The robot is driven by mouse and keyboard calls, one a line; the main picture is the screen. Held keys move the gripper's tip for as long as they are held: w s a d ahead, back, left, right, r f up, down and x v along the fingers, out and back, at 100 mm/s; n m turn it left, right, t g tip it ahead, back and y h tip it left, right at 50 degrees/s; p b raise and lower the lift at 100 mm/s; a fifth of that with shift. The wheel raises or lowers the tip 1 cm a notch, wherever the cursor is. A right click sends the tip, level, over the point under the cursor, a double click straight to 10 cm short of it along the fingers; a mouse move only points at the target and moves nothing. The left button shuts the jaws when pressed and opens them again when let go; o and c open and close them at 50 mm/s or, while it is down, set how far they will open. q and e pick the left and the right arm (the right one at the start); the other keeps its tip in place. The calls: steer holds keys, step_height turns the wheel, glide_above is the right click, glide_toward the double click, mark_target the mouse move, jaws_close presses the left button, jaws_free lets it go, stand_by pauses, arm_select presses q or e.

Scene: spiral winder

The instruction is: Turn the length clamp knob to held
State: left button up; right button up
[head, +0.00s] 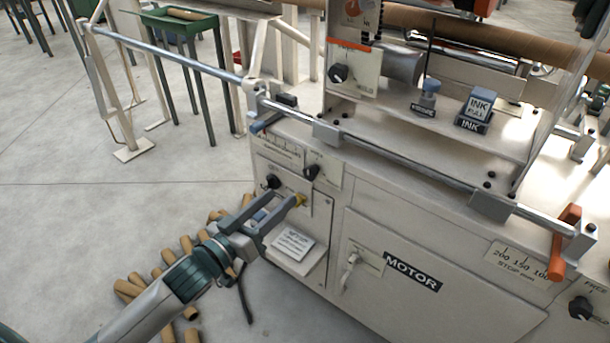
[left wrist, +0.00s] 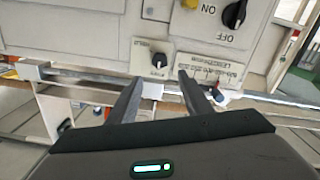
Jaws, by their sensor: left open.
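The length clamp knob (head: 312,172) is a small black knob on a pale plate at the upper left of the machine front, beside a length scale label (head: 277,152). It also shows in the left wrist view, upside down, as a black knob (left wrist: 158,61) on a plate with small lettering. Which mark it points at is too small to tell. My left gripper (head: 274,199) is open and empty, low in front of the panel. In the left wrist view its two fingertips (left wrist: 160,77) stand apart, with the knob between and beyond them. My right gripper is out of view.
Another black knob (head: 272,182) and a yellow button (head: 301,200) are close to my left fingers. A steel rail (head: 400,172) runs above the panel. A white handle (head: 348,270) sticks out below right. Cardboard tubes (head: 130,290) lie on the floor.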

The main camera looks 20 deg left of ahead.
mark_target(308, 173)
arm_select(q)
steer(key=x, duration=1.1)
steer(key=shift+w, duration=0.2)
steer(key=c, duration=1.1)
steer(key=shift+o, duration=0.2)
